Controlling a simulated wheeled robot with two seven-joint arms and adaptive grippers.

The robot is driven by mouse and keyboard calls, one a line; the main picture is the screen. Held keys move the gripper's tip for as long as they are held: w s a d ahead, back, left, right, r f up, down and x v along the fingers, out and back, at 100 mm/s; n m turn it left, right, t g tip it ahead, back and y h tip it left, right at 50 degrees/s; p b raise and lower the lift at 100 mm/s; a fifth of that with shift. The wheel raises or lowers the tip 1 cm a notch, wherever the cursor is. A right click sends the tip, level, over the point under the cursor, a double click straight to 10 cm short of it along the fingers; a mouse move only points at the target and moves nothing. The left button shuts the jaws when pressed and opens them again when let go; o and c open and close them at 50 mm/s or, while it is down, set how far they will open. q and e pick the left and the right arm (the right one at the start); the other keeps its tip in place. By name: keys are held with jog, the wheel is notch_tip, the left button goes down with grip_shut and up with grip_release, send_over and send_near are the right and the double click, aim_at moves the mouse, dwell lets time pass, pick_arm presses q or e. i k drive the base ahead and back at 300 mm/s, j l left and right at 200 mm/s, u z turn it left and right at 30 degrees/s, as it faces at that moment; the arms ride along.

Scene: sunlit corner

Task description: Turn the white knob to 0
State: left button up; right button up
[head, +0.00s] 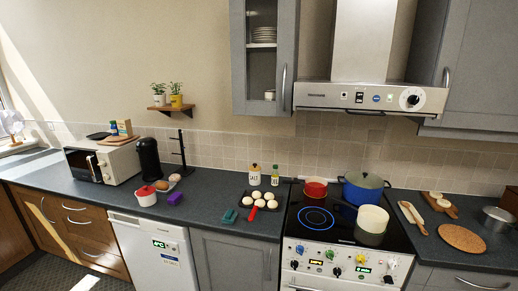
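The stove (345,262) stands at the lower right, with a row of small coloured knobs along its white front panel. A blue knob (300,249), a green knob (329,254) and a yellow knob (360,259) show there. A pale knob (392,263), apparently white, is at the right end of the row. Its pointer and markings are too small to read. The range hood above also carries a round white dial (412,99) with a dark centre at its right end. Neither of my grippers is in view.
A red pot (315,187), a blue pot (363,188) and a cream pot (372,219) stand on the black hob; one ring (315,218) glows blue. A tray of pale round items (255,195) is left of the hob. The floor before the stove is out of view.

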aim_at(393, 264)
jog(key=z, duration=1.3)
